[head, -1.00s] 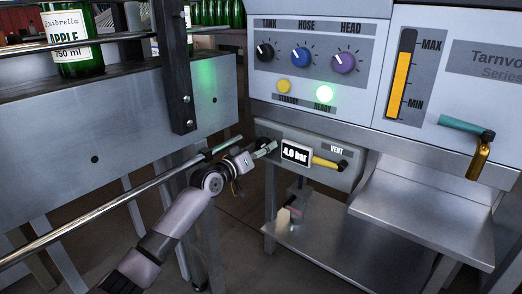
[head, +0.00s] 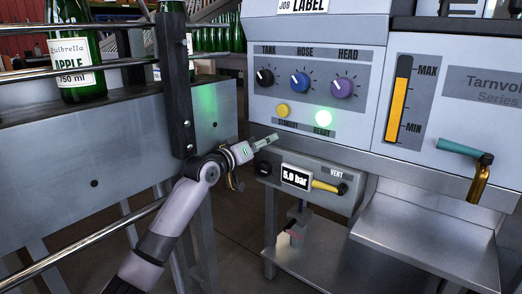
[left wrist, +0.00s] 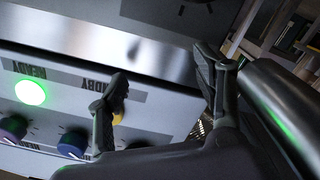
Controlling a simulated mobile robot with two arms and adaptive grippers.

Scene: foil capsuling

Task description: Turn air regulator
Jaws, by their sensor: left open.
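The air regulator box (head: 310,170) hangs under the machine's panel. Its small display (head: 296,177) reads 5.0 bar. A dark regulator knob (head: 263,166) sits at the box's left end. A yellow vent lever (head: 326,187) points left from its pivot, below the word VENT. My left gripper (head: 265,142) is just above and apart from the knob, in front of the panel's lower left edge. In the left wrist view its two dark fingers (left wrist: 160,72) are spread wide with nothing between them. The regulator cannot be made out there. My right gripper is not in view.
The panel above has TANK, HOSE and HEAD knobs (head: 300,82), a yellow standby button (head: 282,111) and a lit green ready lamp (head: 323,118). Left, a metal conveyor (head: 60,150) with rails carries green bottles (head: 78,50). A steel shelf (head: 425,235) juts out at right.

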